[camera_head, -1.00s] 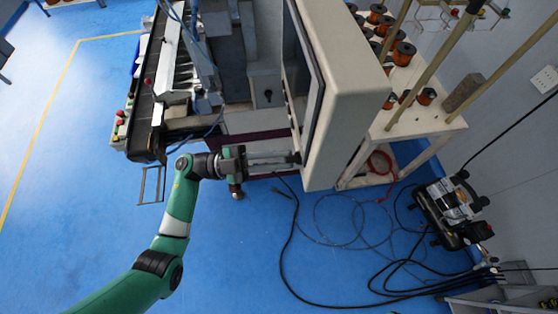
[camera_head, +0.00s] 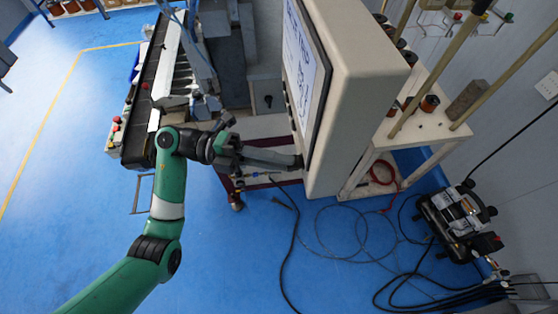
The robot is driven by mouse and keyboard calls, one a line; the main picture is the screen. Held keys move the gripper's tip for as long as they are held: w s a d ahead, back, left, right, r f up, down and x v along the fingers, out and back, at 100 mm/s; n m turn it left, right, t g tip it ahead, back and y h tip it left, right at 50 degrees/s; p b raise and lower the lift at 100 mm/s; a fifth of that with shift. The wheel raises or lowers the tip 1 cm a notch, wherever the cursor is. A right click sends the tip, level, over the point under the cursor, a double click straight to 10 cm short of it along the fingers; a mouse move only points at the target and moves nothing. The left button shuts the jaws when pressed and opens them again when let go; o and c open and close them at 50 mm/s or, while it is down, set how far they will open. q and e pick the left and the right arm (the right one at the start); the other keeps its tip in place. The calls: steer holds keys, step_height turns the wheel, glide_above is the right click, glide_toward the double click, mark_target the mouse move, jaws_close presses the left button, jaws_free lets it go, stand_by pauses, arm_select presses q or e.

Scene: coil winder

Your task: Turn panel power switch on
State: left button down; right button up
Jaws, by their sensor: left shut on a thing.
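The control panel (camera_head: 355,90) is a large cream box whose screen face (camera_head: 302,65) is turned to the left and seen at a steep angle. A row of small controls runs down the face's left edge. My left gripper (camera_head: 297,162) reaches in from the left, and its fingertips are at the lower front corner of the panel face. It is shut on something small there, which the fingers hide. I cannot make out the power switch or its position. My right gripper is not in view.
A conveyor (camera_head: 145,95) with buttons on its side stands at the left. A white rack (camera_head: 435,115) with copper spools is behind the panel. A black compressor (camera_head: 460,220) and loose cables (camera_head: 292,240) lie on the blue floor, which is clear at lower left.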

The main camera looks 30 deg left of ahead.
arm_select(q)
steer(key=shift+m, duration=0.5)
steer(key=c, duration=0.9)
jaws_free()
steer(key=shift+o, duration=0.2)
steer(key=b+v, duration=0.1)
steer(key=v, duration=1)
steer(key=shift+a+r+b, duration=0.25)
steer(key=shift+a+b, duration=0.05)
steer(key=shift+b, duration=0.1)
steer(key=shift+s, duration=0.1)
